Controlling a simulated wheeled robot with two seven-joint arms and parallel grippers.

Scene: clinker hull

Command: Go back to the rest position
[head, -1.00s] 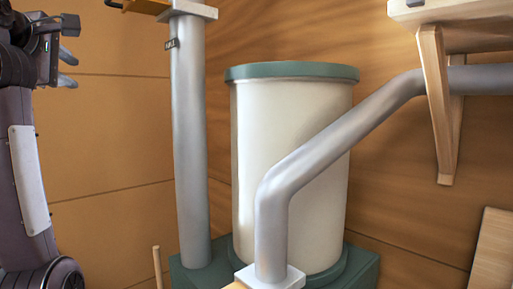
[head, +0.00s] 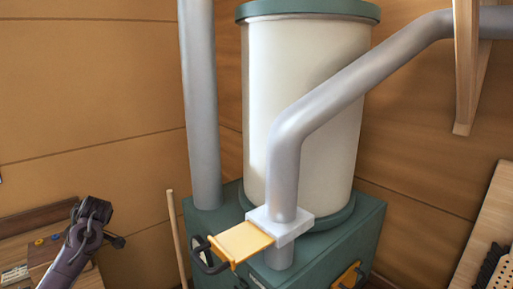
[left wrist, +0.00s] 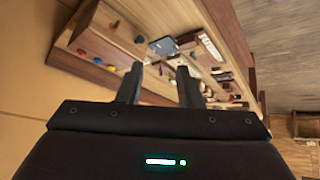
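My left gripper's two dark fingers show in the left wrist view (left wrist: 163,86), apart with a gap between them and nothing held. Beyond them, a wooden bench top with small items shows tilted in that view. In the head view part of my left arm shows at the lower left, but its fingers cannot be made out there. My right gripper is in neither view.
A cream drum (head: 300,110) with a green rim stands on a green cabinet (head: 335,245). Grey pipes (head: 200,110) rise beside it. A yellow gate plate (head: 241,243) with a dark handle juts forward. A bench (head: 30,222) is at left, a board (head: 490,225) at right.

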